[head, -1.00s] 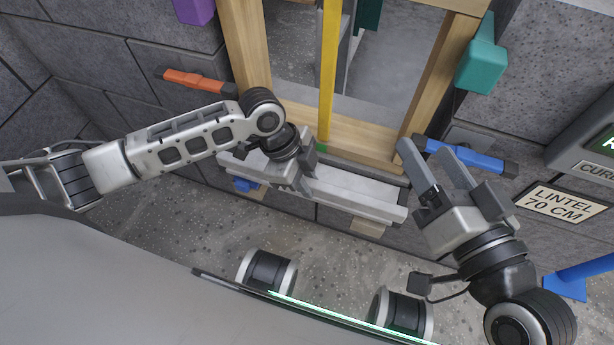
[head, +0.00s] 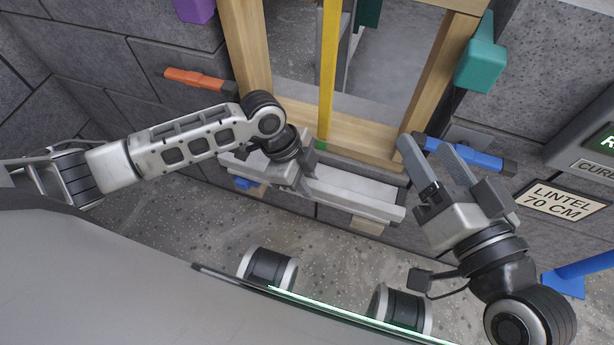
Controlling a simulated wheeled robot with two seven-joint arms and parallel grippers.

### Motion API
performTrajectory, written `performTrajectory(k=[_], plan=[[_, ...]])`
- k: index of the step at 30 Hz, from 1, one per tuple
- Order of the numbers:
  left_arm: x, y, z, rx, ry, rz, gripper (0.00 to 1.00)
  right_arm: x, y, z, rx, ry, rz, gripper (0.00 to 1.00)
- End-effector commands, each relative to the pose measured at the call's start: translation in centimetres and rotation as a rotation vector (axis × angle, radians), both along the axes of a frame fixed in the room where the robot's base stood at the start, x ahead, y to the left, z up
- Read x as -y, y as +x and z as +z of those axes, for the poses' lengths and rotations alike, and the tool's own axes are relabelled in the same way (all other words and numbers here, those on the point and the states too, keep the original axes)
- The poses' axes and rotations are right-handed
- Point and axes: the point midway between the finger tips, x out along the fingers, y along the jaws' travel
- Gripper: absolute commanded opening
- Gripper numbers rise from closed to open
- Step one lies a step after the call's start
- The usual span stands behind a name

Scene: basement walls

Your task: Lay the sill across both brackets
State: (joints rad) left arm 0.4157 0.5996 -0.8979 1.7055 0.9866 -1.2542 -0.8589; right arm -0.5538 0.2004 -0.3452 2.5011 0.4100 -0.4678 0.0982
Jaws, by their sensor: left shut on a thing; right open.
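The sill (head: 355,203) is a long pale grey piece running below the wooden window frame, its right end lower in the picture. My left gripper (head: 302,186) is shut on it near its middle and hides part of it. A pale beige block, which looks like the right bracket (head: 367,226), shows under the sill's right part. I cannot tell whether the sill touches either one. My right gripper (head: 430,165) is open and empty, right of the sill's right end.
The wooden window frame (head: 365,139) stands just behind the sill, with a yellow upright bar (head: 327,85) in it. A blue wall piece (head: 475,157) is close behind my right gripper. An orange bar (head: 200,80) and a teal block (head: 481,62) stick out nearby.

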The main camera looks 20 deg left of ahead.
Motion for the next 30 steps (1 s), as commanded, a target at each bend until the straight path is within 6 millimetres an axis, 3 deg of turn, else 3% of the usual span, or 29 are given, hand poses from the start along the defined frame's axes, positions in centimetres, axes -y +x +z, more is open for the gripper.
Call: performTrajectory(k=[8, 9, 11, 17, 20, 30], plan=[[0.10, 0.09, 0.14, 0.003, -0.003, 0.000, 0.00, 0.00, 0.00, 0.00, 0.000, 0.000, 0.000, 0.61], [0.10, 0.09, 0.14, 0.003, -0.003, 0.000, 0.25, 0.00, 0.00, 0.00, 0.000, 0.000, 0.000, 0.61], [0.10, 0.09, 0.14, 0.003, -0.003, 0.000, 0.42, 0.00, 0.00, 0.00, 0.000, 0.000, 0.000, 0.61], [0.06, 0.05, 0.07, 0.002, -0.002, 0.000, 0.45, 0.00, 0.00, -0.01, 0.000, 0.000, 0.000, 0.61], [-0.01, -0.06, -0.08, -0.002, 0.001, 0.000, 0.67, 0.00, 0.00, -0.04, 0.000, 0.000, 0.000, 0.61], [0.00, 0.00, 0.17, 0.000, 0.000, 0.000, 0.67, -0.02, 0.00, 0.01, -0.002, -0.003, 0.002, 0.61]])
